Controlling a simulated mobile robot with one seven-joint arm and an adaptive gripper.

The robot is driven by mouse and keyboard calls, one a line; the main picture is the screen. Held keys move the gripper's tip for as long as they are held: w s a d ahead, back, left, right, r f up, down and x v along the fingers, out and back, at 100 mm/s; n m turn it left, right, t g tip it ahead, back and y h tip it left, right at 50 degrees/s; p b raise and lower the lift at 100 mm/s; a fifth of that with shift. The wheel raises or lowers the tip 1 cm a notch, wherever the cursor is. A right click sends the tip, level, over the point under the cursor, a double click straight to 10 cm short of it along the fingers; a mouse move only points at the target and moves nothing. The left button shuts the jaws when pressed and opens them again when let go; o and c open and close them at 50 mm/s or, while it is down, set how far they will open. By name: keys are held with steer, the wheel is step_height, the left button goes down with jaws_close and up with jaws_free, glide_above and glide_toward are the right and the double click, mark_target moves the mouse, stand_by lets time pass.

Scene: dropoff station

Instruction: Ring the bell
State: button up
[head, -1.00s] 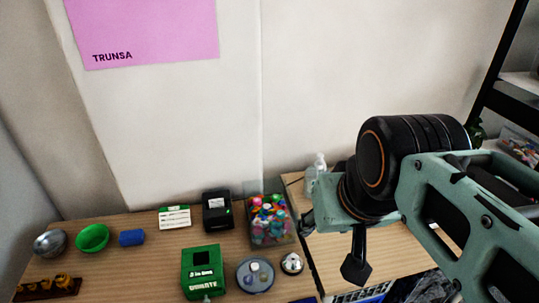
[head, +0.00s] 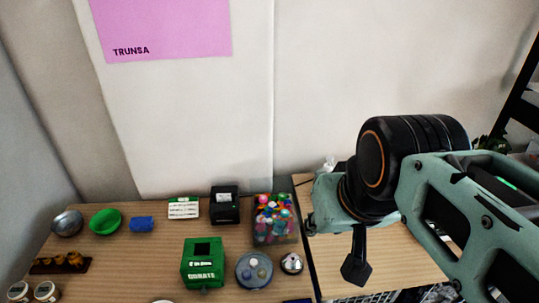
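A small silver bell (head: 291,263) with a dark centre stands near the right edge of the wooden table (head: 130,265), to the right of a round grey dish. My gripper (head: 357,268) hangs at the right of the head view, pointing down, to the right of the bell and apart from it in the picture. One dark fingertip shows clearly. The other finger is hidden, so its opening cannot be told. I see nothing held.
A green donation box (head: 203,263), the round dish (head: 254,270) and a clear bin of colourful items (head: 274,220) stand near the bell. A black device (head: 225,205) is behind. Bowls and a blue block (head: 142,223) are at left. A second table (head: 375,255) adjoins at right.

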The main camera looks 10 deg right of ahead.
jaws_close()
stand_by(1.1)
